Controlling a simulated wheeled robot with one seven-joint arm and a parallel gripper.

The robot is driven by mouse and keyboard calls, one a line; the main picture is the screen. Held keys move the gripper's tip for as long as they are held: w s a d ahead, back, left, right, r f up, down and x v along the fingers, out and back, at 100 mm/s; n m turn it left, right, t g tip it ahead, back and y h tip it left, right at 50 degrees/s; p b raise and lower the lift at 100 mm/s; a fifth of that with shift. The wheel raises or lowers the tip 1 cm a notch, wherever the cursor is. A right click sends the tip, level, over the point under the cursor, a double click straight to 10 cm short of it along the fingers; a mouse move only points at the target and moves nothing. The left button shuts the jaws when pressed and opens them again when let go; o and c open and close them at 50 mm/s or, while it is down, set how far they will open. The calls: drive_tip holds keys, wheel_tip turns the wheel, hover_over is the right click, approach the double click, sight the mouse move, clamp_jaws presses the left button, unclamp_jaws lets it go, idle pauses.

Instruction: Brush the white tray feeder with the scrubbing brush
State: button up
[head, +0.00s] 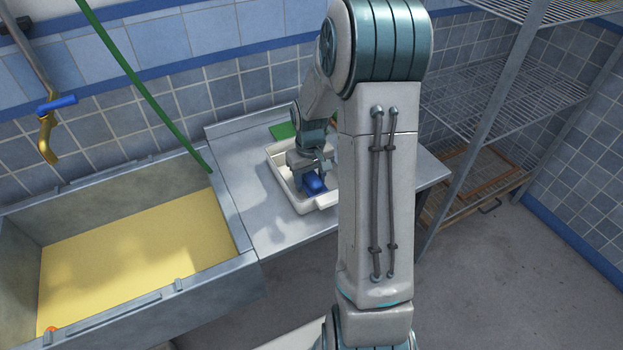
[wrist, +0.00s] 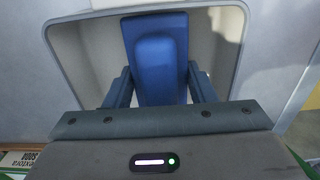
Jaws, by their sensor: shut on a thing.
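The white tray feeder (head: 281,171) lies on the metal drainboard beside the sink. It also shows in the wrist view (wrist: 72,62), where its rim frames the picture. My gripper (head: 306,177) is over the tray, and in the wrist view its fingers (wrist: 159,88) are shut on a blue scrubbing brush (wrist: 158,55). The brush also shows in the head view as a blue block (head: 314,185) inside the tray's outline. Its bristles are hidden, so I cannot tell whether it touches the tray floor. My arm hides the tray's right side in the head view.
The sink (head: 232,232) at the left holds yellowish liquid (head: 140,265), with a brass tap (head: 46,135) above. A green pole (head: 150,90) leans over its corner. A green item (head: 283,131) lies behind the tray. Wire shelving (head: 500,120) stands at the right.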

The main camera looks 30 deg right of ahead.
drive_tip(key=shift+w+a+f, duration=0.1)
drive_tip(key=shift+w+f, duration=0.05)
drive_tip(key=shift+w, duration=1.95)
drive_tip(key=shift+s, duration=2.4)
drive_tip(key=shift+r+p, duration=2.65)
drive_tip(key=shift+r, duration=1.45)
